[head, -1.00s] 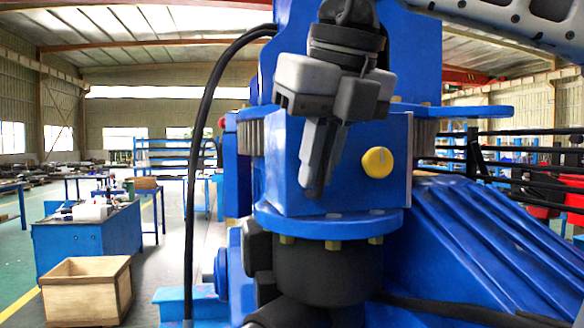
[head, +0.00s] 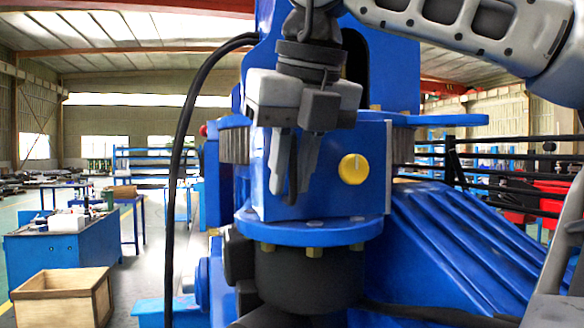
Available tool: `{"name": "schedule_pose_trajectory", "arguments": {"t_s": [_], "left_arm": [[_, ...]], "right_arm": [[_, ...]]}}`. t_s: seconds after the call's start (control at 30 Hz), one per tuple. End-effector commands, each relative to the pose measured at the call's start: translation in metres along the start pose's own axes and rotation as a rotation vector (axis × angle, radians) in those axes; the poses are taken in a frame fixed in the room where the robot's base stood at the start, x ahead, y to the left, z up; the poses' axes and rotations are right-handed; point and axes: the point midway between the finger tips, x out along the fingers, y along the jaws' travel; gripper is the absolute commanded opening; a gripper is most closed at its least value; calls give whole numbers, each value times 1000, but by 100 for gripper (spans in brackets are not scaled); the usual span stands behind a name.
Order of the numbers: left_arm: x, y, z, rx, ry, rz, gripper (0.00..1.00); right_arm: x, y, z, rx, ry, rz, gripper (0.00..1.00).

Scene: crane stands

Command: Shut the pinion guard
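The pinion guard appears to be the blue box-shaped cover (head: 330,200) with a yellow knob (head: 354,169) on its face, above a round bolted blue flange. A dark opening shows in the blue housing above it. I cannot tell how far the guard stands from shut. My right gripper (head: 290,190) hangs fingers down in front of the cover's left part, left of the knob. Its two fingers look apart with a narrow gap, and nothing shows between them. Whether the fingertips touch the cover is unclear. My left gripper is not in view.
A black cable (head: 178,150) hangs down left of the blue machine. A ribbed blue slope (head: 450,240) lies to the right, with black rails (head: 500,178) behind. A wooden crate (head: 62,300) and a blue workbench (head: 60,250) stand at left.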

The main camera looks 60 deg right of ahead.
Motion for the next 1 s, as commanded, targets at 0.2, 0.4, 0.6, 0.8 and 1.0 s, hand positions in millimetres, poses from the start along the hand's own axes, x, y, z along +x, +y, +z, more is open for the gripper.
{"name": "schedule_pose_trajectory", "arguments": {"t_s": [0.2,0.4,0.6,0.8,1.0], "left_arm": [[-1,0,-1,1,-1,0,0],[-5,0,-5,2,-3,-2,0],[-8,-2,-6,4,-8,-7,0],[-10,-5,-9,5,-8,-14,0],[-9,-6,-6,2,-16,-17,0]], "right_arm": [[-10,0,1,1,-3,3,18],[-49,1,2,1,-3,4,18],[-91,0,2,0,-1,3,18],[-115,0,2,0,0,1,18],[-120,0,0,0,1,-1,18]]}}
